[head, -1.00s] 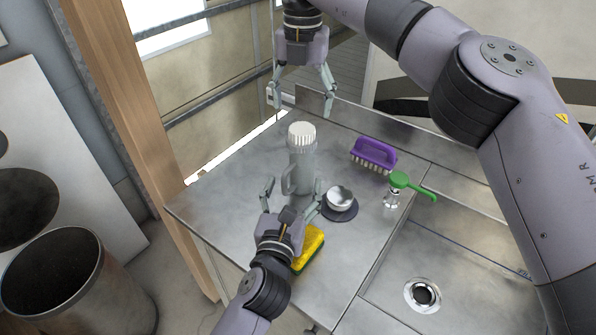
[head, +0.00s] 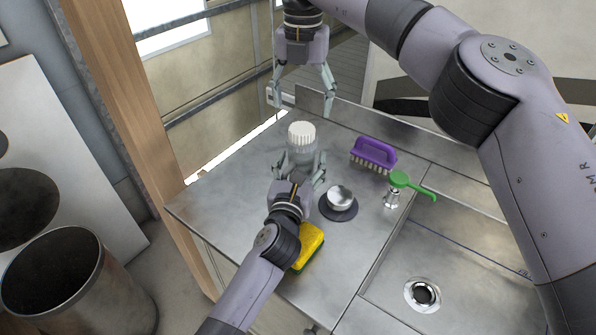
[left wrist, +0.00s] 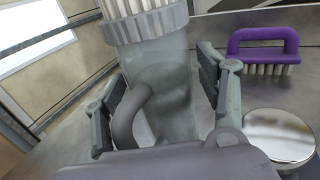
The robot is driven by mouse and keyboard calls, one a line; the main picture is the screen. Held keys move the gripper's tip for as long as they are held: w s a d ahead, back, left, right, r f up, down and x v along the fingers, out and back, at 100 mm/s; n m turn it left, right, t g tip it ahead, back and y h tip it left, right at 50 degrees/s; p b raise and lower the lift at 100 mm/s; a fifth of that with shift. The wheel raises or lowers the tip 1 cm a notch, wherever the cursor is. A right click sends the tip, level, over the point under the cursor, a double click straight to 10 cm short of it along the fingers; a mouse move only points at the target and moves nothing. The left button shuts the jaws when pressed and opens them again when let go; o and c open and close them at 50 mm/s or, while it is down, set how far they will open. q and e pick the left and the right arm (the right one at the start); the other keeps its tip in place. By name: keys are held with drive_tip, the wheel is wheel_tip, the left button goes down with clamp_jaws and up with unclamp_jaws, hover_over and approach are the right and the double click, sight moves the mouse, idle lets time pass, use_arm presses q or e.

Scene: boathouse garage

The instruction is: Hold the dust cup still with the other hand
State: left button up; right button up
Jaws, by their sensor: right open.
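The dust cup (head: 302,150) is a clear grey cup with a white ribbed cap and a handle. It stands upright on the metal counter. My left gripper (head: 300,165) is open, with one finger on each side of the cup. In the left wrist view the cup (left wrist: 172,75) is between the spread fingers (left wrist: 165,95), its handle facing my palm; firm contact does not show. My gripper hides its lower part in the head view. My right gripper (head: 301,104) is open and empty, pointing down behind the cup.
A purple brush (head: 373,153), a green-handled tool (head: 411,184) and a shiny round metal piece (head: 340,197) on a dark disc stand right of the cup. A yellow sponge (head: 310,243) lies beside my left arm. A sink (head: 455,262) is at the right.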

use_arm(q)
clamp_jaws()
idle(0.7)
